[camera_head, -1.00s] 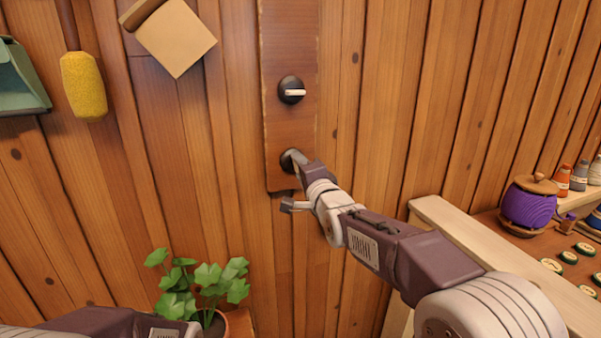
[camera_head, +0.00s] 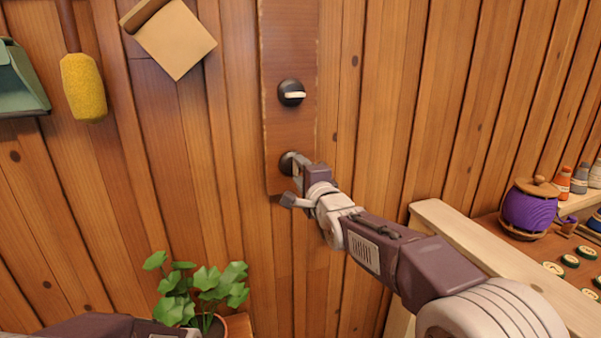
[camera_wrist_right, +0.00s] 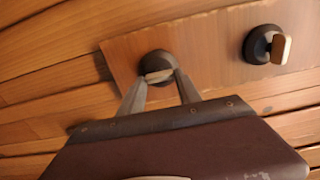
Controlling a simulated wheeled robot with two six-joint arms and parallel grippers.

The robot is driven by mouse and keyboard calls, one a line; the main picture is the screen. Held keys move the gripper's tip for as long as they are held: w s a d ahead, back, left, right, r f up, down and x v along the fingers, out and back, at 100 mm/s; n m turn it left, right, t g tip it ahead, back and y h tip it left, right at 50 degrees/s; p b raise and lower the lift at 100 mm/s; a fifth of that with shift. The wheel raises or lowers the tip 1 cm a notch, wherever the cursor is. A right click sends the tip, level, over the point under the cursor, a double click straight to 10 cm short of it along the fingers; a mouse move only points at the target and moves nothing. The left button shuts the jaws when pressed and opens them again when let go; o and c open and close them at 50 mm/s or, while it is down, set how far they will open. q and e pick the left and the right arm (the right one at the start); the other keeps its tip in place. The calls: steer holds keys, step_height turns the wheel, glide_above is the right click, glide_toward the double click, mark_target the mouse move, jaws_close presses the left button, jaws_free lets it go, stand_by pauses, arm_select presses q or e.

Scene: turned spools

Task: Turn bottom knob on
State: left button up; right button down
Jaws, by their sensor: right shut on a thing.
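The bottom knob (camera_head: 288,163) is a dark round knob near the lower end of a brown wooden panel (camera_head: 278,125) on the wall. My right gripper (camera_head: 296,165) is at it, and the gripper partly hides it. In the right wrist view, both fingers of the gripper (camera_wrist_right: 160,82) are closed on the pale grip bar of the bottom knob (camera_wrist_right: 155,62). The upper knob (camera_head: 291,92), with its pale bar roughly level, is above it and untouched; it also shows in the right wrist view (camera_wrist_right: 267,45). The fingers of my left gripper are not in view.
A potted plant (camera_head: 205,295) stands below the panel. A yellow duster (camera_head: 82,87) and a green thing (camera_head: 20,80) hang at left.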

steer(key=c, duration=0.8)
jaws_free()
steer(key=shift+c, duration=0.2)
steer(key=b+v, duration=0.1)
steer(key=v, duration=0.8)
